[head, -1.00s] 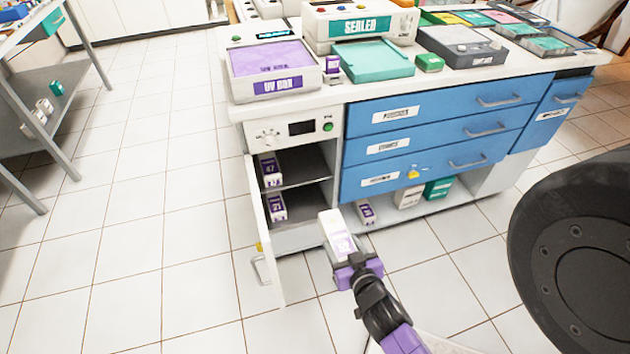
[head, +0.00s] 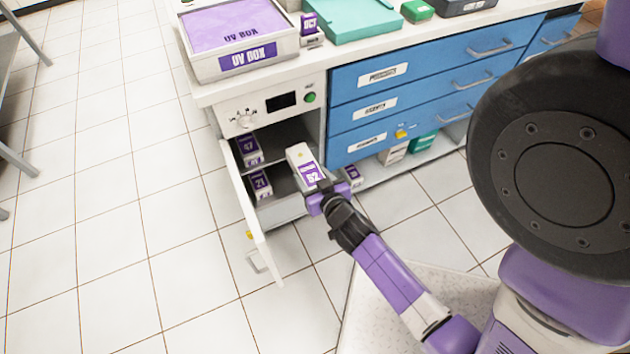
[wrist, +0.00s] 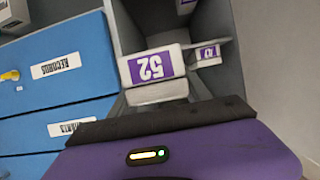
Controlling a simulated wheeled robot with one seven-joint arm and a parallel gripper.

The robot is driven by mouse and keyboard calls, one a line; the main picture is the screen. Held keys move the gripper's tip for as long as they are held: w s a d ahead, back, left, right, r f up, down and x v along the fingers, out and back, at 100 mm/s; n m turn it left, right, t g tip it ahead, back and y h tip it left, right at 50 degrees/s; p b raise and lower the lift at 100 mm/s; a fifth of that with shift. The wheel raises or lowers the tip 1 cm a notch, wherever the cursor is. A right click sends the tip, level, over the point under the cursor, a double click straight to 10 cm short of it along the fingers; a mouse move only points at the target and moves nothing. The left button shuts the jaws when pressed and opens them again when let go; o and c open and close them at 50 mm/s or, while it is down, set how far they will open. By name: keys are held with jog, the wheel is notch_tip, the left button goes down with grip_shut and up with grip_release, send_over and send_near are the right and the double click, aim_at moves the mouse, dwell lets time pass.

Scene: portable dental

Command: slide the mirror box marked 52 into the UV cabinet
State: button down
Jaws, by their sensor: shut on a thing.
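The white mirror box marked 52 (head: 300,158) has a purple label and is held at the right side of the UV cabinet's opening. It also shows in the wrist view (wrist: 152,68), its label upside down. My gripper (head: 325,190) is shut on its near end. The UV cabinet (head: 265,107) is below the counter, its door (head: 250,205) swung open to the left. The box's far end overlaps the shelf area in the head view; I cannot tell how far it is inside.
Box 47 (head: 248,148) stands on the upper shelf and box 21 (head: 260,184) on the lower, both at the left. Blue drawers (head: 400,100) adjoin the cabinet on the right. Another labelled box (head: 352,176) sits low beneath them. Shelf room shows right of 47 and 21.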

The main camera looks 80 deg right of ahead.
jog(key=w+d+p, duration=0.1)
jog(key=w+d, duration=0.3)
jog(key=d, duration=0.1)
jog(key=w+d+f+p, duration=0.1)
jog(key=w+d+p, duration=0.1)
jog(key=w+d, duration=0.2)
jog(key=w+d+p, duration=0.1)
jog(key=w+d, duration=0.4)
jog(key=d, duration=0.1)
jog(key=shift+d+f, duration=0.1)
jog(key=shift+f, duration=0.05)
jog(key=shift+f+b, duration=0.35)
jog(key=shift+f, duration=0.15)
jog(key=shift+c, duration=2)
grip_release()
jog(key=shift+f, duration=0.1)
